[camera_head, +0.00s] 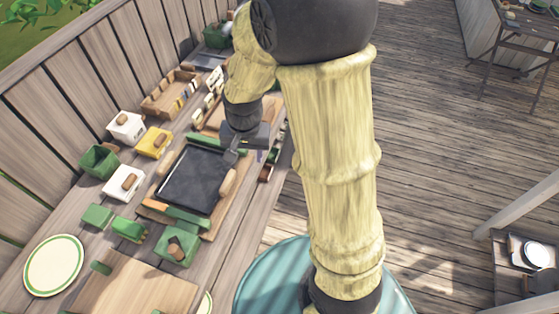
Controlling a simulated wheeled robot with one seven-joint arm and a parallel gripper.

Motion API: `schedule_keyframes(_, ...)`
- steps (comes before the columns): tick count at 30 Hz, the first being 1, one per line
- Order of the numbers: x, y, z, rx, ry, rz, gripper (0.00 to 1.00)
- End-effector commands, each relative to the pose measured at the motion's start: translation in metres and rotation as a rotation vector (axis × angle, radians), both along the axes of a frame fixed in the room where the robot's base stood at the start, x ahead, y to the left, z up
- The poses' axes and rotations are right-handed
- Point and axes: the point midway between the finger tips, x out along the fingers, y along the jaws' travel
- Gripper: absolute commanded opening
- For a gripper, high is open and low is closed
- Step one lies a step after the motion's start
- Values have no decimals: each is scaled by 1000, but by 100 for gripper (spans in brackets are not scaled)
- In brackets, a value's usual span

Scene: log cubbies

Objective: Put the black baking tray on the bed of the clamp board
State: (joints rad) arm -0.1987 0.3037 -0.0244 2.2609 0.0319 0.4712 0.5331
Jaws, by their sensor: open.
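The black baking tray (190,180) lies flat on the workbench in the head view, with light wooden handle-like pieces at its left and right sides. It appears to rest on the bed of a wooden clamp board (208,228), between a green bar (216,144) at its far end and another green bar (188,217) at its near end. Whether it sits fully flush cannot be told. My gripper (231,157) is open at the tray's far right corner, its fingers pointing down toward the edge. Whether a finger touches the tray is unclear.
White boxes (123,183), a yellow box (154,143) and green blocks (97,215) crowd the bench left of the tray. A wooden crate (171,92) stands farther back. A cream plate (53,265) and a plain board (132,286) lie in front.

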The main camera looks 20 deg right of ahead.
Motion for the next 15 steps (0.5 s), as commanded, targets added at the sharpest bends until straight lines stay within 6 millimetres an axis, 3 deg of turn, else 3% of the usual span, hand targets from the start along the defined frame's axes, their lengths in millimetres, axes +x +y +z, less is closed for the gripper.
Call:
schedule_keyframes(3,-33,-34,20,-23,-62,143,46)
schedule_keyframes(7,-65,-57,31,-62,-110,288,46)
schedule_keyframes(10,-79,-66,34,-83,-129,354,46)
schedule_keyframes(15,-83,-68,34,-90,-133,380,46)
